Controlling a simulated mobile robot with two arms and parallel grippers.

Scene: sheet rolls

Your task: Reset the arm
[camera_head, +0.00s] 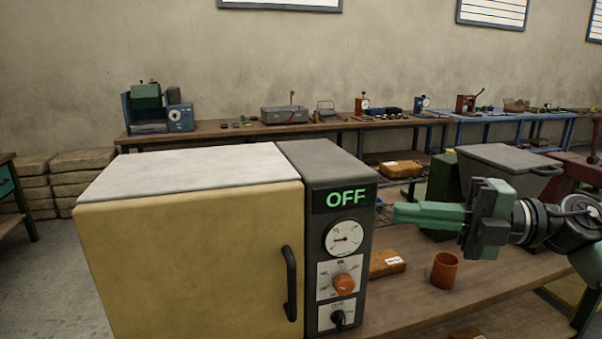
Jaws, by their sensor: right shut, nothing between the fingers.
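My right gripper (400,213) comes in from the right, level, with its green fingers shut and empty. Its fingertips point left, a little to the right of the oven's dark control panel (352,265). The oven (190,255) has a closed yellow door with a black handle and a pale top. Its display reads OFF, with a gauge and two knobs below. My left gripper does not show.
An orange-brown cup (444,270) and an orange box with a label (386,263) stand on the wooden table (415,300) below my right gripper. A grey lidded bin (508,165) is behind the arm. Long benches with machines (158,108) line the back wall.

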